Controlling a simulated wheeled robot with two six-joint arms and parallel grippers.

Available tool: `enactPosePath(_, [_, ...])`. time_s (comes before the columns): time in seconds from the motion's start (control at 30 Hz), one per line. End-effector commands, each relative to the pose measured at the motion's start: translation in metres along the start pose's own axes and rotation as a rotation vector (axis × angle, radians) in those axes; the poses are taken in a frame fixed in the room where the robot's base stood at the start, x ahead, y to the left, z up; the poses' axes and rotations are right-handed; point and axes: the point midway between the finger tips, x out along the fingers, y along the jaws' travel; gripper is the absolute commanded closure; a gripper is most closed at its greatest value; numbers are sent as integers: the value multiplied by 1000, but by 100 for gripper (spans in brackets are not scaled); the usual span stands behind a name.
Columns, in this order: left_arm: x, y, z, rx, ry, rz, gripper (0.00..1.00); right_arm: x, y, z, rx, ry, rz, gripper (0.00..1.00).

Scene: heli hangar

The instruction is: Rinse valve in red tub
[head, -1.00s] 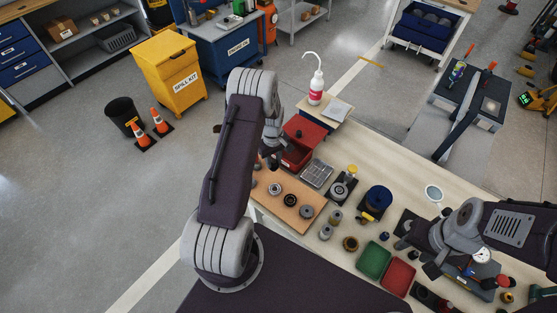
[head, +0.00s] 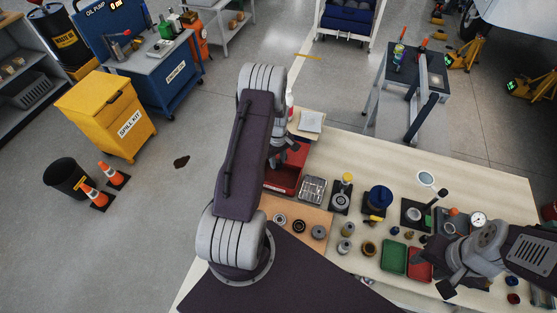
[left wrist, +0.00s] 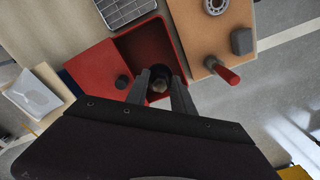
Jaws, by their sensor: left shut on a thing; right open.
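The red tub (head: 284,179) stands at the left end of the bench, partly behind my left arm. It also shows in the left wrist view (left wrist: 150,42), open, with a flat red panel (left wrist: 92,72) with a dark knob beside it. My left gripper (left wrist: 160,78) is shut on a small round metallic thing (left wrist: 158,87), likely the valve, at the tub's opening. Whether the thing touches the tub's floor cannot be told. In the head view my left gripper (head: 284,150) is mostly hidden by the arm. My right gripper (head: 445,275) is open and empty over the bench's right part.
A wooden board (head: 298,222) with several round metal parts lies before the tub. A metal grid tray (head: 313,190) stands right of the tub. A green tray (head: 393,258) and a small red tray (head: 420,264) lie near the right gripper. A red-handled tool (left wrist: 228,75) lies beside the tub.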

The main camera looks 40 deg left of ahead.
Motion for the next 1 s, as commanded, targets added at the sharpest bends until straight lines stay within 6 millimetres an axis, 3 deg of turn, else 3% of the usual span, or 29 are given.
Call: enactPosePath(1.0, [100,0,0,1,0,0,100,78,2,8,0,0,0,55])
